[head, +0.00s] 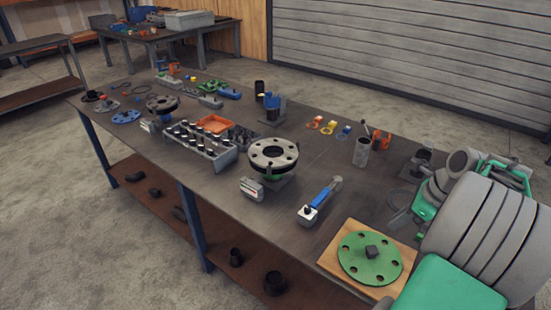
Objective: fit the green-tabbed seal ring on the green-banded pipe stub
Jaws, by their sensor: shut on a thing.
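My gripper (400,214) is at the right, over the bench, partly covered by my own arm. It is shut on a thin dark ring (391,199), which looks like the seal ring. I cannot make out a green tab on it. My gripper is well to the right of the stub and apart from it.
Orange-, yellow- and blue-tabbed rings (328,126) lie behind the stub. A blue-handled tool (322,199) and a small gauge box (251,188) lie near it. A green disc on a board (369,257) is in front of my gripper. A grey cup (361,151) stands behind.

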